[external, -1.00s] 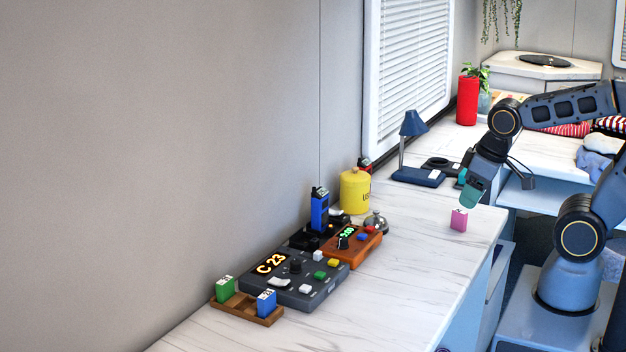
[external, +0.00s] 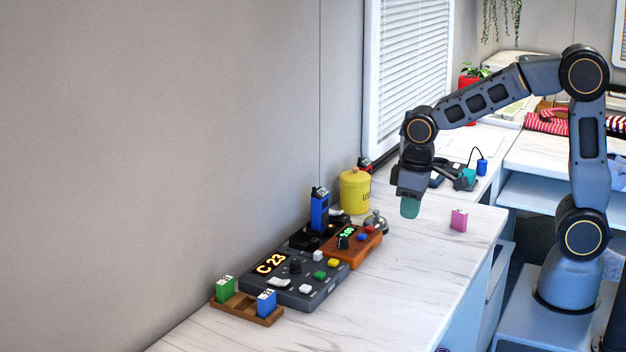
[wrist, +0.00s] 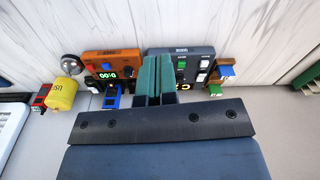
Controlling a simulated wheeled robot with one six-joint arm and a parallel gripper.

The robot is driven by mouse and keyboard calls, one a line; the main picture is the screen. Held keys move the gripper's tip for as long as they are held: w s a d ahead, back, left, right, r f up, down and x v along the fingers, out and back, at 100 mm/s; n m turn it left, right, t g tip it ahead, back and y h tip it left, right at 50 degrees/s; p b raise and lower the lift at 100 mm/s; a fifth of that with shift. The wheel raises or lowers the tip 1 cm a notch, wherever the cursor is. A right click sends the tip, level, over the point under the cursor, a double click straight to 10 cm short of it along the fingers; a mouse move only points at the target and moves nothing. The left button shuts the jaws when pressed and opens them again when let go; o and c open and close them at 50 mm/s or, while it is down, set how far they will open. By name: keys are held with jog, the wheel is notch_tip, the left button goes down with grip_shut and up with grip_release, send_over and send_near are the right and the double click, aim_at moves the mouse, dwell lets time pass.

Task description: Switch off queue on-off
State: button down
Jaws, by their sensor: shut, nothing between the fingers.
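The queue box (external: 318,283) is a dark grey panel on the counter, its orange display lit with "C 23". It carries a black knob (external: 295,266), a white rocker-like switch (external: 279,282), and white, green and yellow buttons. Their labels are too small to read in the external view. The box also shows in the wrist view (wrist: 193,52), partly hidden by my fingers. My gripper (external: 410,208) is shut and empty, pointing down above the counter, apart from the box and to its upper right. Its teal fingers (wrist: 155,75) are together in the wrist view.
An orange timer (external: 370,256) sits beside the box, with a bell (external: 376,223) and yellow canister (external: 354,191) behind. A wooden tray (external: 245,311) holds green and blue tags. A pink block (external: 459,220) stands right of my gripper. The front counter is clear.

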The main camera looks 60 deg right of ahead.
jog(key=w+a+f, duration=0.3)
jog(key=w+a, duration=0.3)
jog(key=w, duration=0.4)
jog(key=w+a+f, duration=0.3)
jog(key=w+a, duration=0.2)
jog(key=w, duration=0.4)
notch_tip(320, 180, up, 5)
jog(key=m, duration=0.2)
send_over(283, 281)
jog(key=shift+s+t, duration=0.2)
jog(key=shift+t, duration=0.1)
jog(key=f, duration=0.4)
jog(key=f+p, duration=0.1)
jog(key=f, duration=0.6)
jog(key=shift+w+f, duration=0.35)
jog(key=shift+w, duration=0.05)
jog(key=shift+s+f+p, duration=0.2)
jog(key=shift+f, duration=0.3)
jog(key=shift+s+f+p, duration=0.2)
jog(key=shift+f, duration=0.3)
